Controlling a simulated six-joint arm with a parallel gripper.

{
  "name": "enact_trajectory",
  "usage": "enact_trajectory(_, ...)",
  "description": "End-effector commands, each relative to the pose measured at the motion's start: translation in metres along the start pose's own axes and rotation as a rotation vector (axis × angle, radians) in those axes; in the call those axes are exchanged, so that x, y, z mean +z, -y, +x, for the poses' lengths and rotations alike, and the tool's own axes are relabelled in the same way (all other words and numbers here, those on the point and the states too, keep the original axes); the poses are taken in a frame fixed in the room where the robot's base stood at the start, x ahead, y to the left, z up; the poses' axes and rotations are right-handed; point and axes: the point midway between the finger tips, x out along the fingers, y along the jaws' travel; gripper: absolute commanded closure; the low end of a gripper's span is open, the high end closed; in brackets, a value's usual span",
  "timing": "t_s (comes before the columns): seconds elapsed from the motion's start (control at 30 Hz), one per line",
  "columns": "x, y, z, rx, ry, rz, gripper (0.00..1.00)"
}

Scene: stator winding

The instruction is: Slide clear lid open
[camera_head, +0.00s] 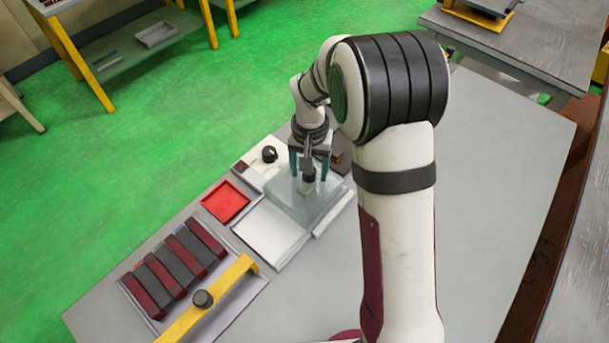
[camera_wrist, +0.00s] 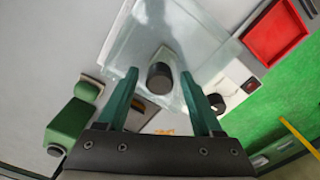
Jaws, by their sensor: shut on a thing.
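The clear lid (camera_head: 287,203) is a see-through plate near the middle of the workbench, over part of a pale tray (camera_head: 268,233). The lid also fills the upper middle of the wrist view (camera_wrist: 150,30). A dark round knob (camera_wrist: 159,80) stands up from it. My gripper (camera_head: 309,176) is above the lid, with its teal fingers pointing down. The finger contact faces are partly hidden.
A red tray (camera_head: 226,201) lies left of the lid. Several dark red and grey bars sit in a holder by a yellow handle (camera_head: 235,272). A black dial (camera_head: 269,154) is behind the lid. A green block (camera_wrist: 72,128) is on the wrist view's left. The bench's right is bare.

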Motion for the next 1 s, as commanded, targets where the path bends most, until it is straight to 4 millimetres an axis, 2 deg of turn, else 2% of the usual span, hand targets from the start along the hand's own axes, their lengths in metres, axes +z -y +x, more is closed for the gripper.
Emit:
enact_trajectory(0.03,0.005,0.002,0.004,0.0,0.008,-0.003,0.64)
enact_trajectory(1.0,0.047,0.026,0.004,0.0,0.007,-0.003,0.64)
